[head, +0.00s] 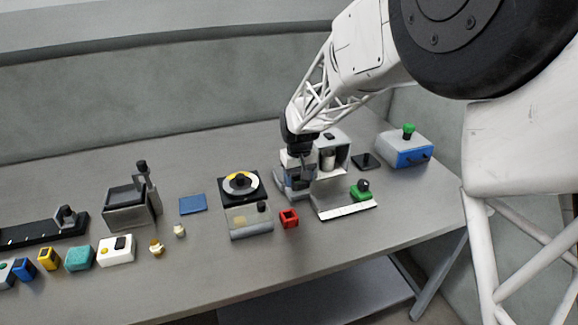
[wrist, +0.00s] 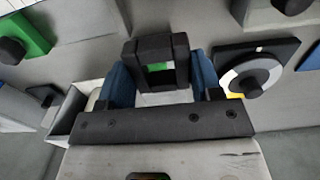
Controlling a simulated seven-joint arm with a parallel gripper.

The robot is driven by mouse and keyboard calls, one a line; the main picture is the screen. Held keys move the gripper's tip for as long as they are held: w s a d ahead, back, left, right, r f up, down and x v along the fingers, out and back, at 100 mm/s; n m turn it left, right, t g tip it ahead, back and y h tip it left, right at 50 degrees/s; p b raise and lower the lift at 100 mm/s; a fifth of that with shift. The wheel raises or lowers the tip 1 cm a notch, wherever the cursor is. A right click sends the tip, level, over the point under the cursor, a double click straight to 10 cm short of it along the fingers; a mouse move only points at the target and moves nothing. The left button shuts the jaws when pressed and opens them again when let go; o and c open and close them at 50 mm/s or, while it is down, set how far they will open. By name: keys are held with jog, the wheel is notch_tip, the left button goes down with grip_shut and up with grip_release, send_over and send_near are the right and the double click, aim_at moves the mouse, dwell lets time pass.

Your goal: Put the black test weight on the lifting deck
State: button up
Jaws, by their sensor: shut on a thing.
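My gripper (head: 299,182) is at the right of the bench, in front of a white housing. In the wrist view its blue fingers (wrist: 160,82) are shut on the black test weight (wrist: 153,46), a hollow square block. The weight shows between the fingertips, with a bit of green seen through its opening. In the head view the weight is too small and dark to make out. I cannot tell for sure which thing is the lifting deck; a dark grey tray with an upright post (head: 127,211) stands at the left.
A white housing with a cylinder (head: 333,158) stands beside my gripper, with a green block with a black knob (head: 361,191) in front. A red hollow block (head: 289,219) and a disc unit (head: 241,185) are to the left. A blue mat (head: 193,204) lies flat beyond.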

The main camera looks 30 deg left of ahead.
jog(key=w+a, duration=0.2)
jog(key=w, duration=0.1)
jog(key=w+a, duration=0.3)
jog(key=w, duration=0.1)
jog(key=w+a+f, duration=0.1)
jog(key=w+a, duration=0.2)
jog(key=shift+w+f, duration=0.1)
jog(key=shift+w, duration=0.1)
jog(key=shift+w+a+f, duration=0.1)
jog(key=shift+w+a, duration=0.1)
jog(key=shift+w, duration=0.1)
jog(key=shift+f, duration=1.75)
jog(key=o, duration=1.1)
jog(key=shift+f, duration=0.15)
notch_tip(320, 180, up, 12)
jog(key=shift+r, duration=0.15)
